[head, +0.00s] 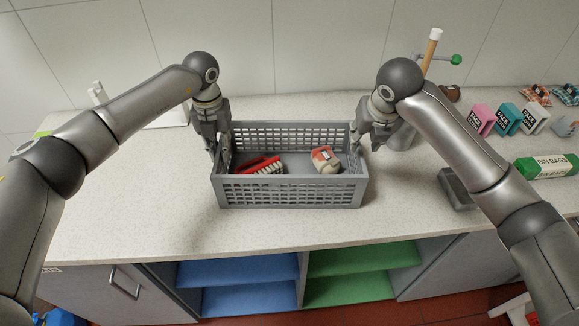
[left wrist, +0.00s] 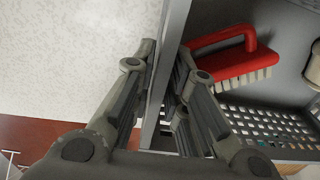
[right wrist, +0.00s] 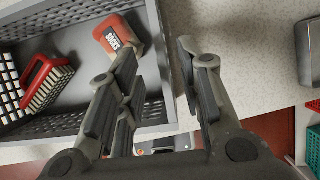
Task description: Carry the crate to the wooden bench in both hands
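The grey plastic crate (head: 290,195) with slatted walls sits on the speckled countertop. It holds a red scrubbing brush (head: 260,166) and a small red-and-cream item (head: 325,160), whose label in the right wrist view reads SOCKS (right wrist: 117,36). My left gripper (head: 214,150) is at the crate's left end wall; in the left wrist view its fingers (left wrist: 168,58) close in on both sides of that wall. My right gripper (head: 358,142) is at the right end wall; in the right wrist view its fingers (right wrist: 157,58) straddle the wall with gaps. No wooden bench is recognisable.
Right of the crate are a grey block (head: 457,188), a green bin bags roll (head: 546,166) and several small packets (head: 507,119). A grey container with a wooden-handled tool (head: 431,52) stands behind my right arm. Blue (head: 240,270) and green shelves (head: 360,260) are below the counter.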

